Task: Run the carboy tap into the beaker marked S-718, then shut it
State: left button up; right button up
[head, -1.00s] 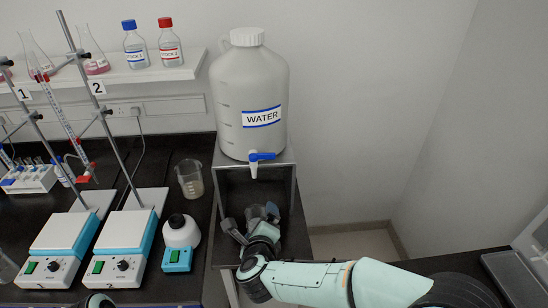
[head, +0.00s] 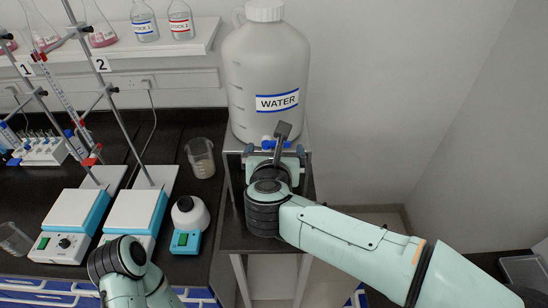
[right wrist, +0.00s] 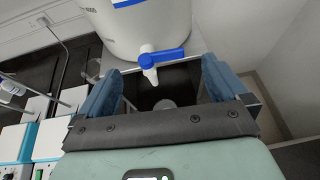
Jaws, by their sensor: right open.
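The large white carboy (head: 265,75) marked WATER stands on a raised stand. Its white tap with a blue handle (right wrist: 165,57) shows clearly in the right wrist view, the handle lying sideways to the right. My right gripper (head: 275,150) is open and empty in front of the tap, one finger each side of it in the wrist view. A small round greyish thing (right wrist: 164,104) shows below the spout; I cannot tell what it is. A glass beaker (head: 200,158) stands on the bench left of the stand; no marking is readable. My left gripper is out of view.
Two stirrer plates (head: 136,208) with burette stands, and a small blue device with a white top (head: 189,216), stand to the left on the black bench. A shelf (head: 140,47) holds bottles and flasks. The floor right of the stand is clear.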

aim_at(276, 142)
jog(key=x, duration=0.5)
jog(key=shift+w+f+p, duration=0.15)
jog(key=shift+w+p, duration=0.15)
jog(key=shift+p, duration=0.1)
jog(key=c, duration=1)
